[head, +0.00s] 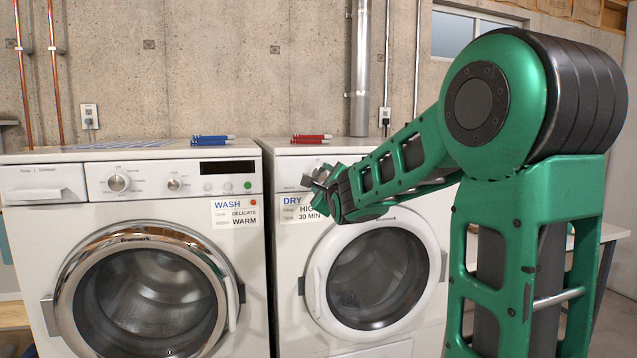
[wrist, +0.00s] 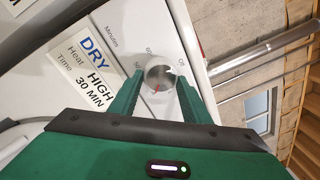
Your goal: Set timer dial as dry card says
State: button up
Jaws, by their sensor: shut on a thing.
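The dry card (head: 300,208) is on the front of the right-hand machine. In the wrist view the dry card (wrist: 88,77) reads DRY, Heat HIGH, Time 30 MIN. The timer dial (wrist: 160,77) is a round silver knob with a red pointer mark, on a panel marked Minutes, 60 and Off. My gripper (wrist: 161,84) has its two green fingers on either side of the dial and is shut on it. In the head view my gripper (head: 322,186) is at the dryer's control panel and its arm hides the dial.
The washer (head: 30,240) stands left of the dryer (head: 290,270), with a WASH card (head: 236,212) reading DELICATE and WARM. A concrete wall and metal pipe (head: 360,80) are behind.

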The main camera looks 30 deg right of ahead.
jog(key=o, duration=1)
jog(key=shift+f, duration=0.4)
jog(key=shift+r, duration=0.15)
jog(key=shift+s, duration=0.1)
jog(key=v, duration=1)
jog(key=shift+s+a, duration=0.15)
